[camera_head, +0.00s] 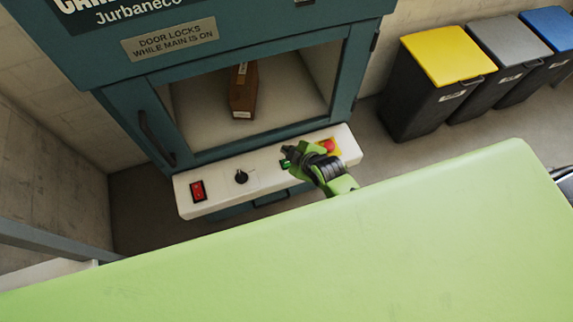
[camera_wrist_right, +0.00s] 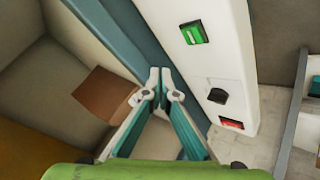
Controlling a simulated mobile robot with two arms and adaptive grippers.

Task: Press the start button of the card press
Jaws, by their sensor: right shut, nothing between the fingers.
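The card press (camera_head: 120,110) is a teal cabinet with a white control panel (camera_head: 215,195) along its front. A green rectangular button (camera_wrist_right: 194,32) with a white bar on it shows clearly in the right wrist view. In the head view only a bit of this button (camera_head: 285,163) shows beside my gripper. My right gripper (camera_head: 289,156) is shut and empty over the right half of the panel. In the right wrist view its fingertips (camera_wrist_right: 160,76) are together, left of and below the green button in the picture. I cannot tell whether they touch anything. My left gripper is not in view.
The panel also bears a red switch (camera_head: 197,190), a black knob (camera_head: 241,176) and a red stop button (camera_head: 328,146), partly hidden by my gripper. A brown box (camera_head: 243,90) stands in the chamber. Yellow (camera_head: 448,55), grey and blue-lidded bins stand at the right.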

